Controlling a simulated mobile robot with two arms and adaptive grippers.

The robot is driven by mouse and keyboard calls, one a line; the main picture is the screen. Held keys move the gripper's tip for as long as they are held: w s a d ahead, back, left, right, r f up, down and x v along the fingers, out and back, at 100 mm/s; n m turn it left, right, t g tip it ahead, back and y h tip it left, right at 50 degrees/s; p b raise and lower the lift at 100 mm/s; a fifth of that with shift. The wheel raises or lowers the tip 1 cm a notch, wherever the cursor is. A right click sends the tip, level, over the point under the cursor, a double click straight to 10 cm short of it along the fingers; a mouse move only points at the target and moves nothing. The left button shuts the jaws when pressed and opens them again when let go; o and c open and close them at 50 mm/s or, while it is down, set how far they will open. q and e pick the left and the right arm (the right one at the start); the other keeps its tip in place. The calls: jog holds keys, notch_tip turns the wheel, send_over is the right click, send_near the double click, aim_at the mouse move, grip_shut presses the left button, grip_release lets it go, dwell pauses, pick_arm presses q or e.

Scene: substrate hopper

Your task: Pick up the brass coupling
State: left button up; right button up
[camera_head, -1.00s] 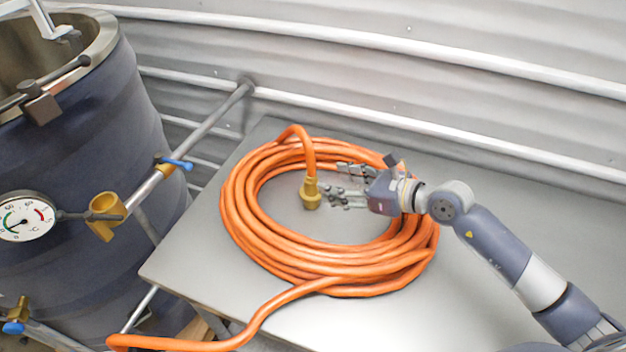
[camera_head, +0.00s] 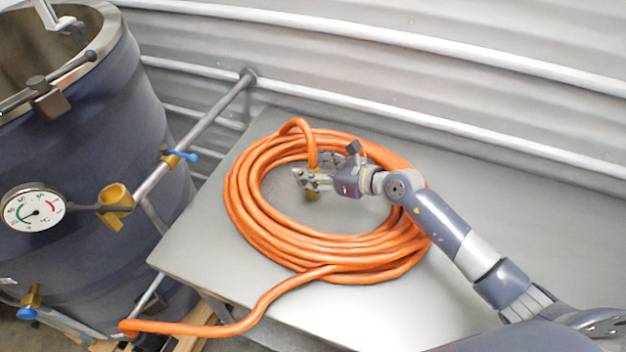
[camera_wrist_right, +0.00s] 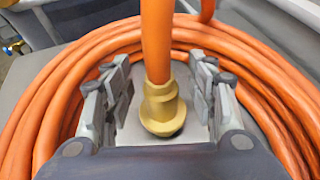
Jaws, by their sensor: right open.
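The brass coupling (camera_wrist_right: 163,106) is on the end of the orange hose (camera_wrist_right: 156,40), which comes down to it from above. It stands inside the hose coil on the metal table. In the right wrist view my right gripper (camera_wrist_right: 160,98) is open, with one finger on each side of the coupling and gaps between. In the head view the right gripper (camera_head: 318,178) reaches in from the right and hides most of the coupling (camera_head: 313,195). My left gripper is not in view.
The coiled orange hose (camera_head: 300,245) surrounds the coupling on the grey table (camera_head: 480,215). A dark tank (camera_head: 90,140) with a dial gauge (camera_head: 33,207) and a pipe with a brass fitting (camera_head: 117,203) stand left. A corrugated wall is behind. The table's right side is clear.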

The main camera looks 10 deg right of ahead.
jog(key=c, duration=1.2)
jog(key=shift+r, duration=0.15)
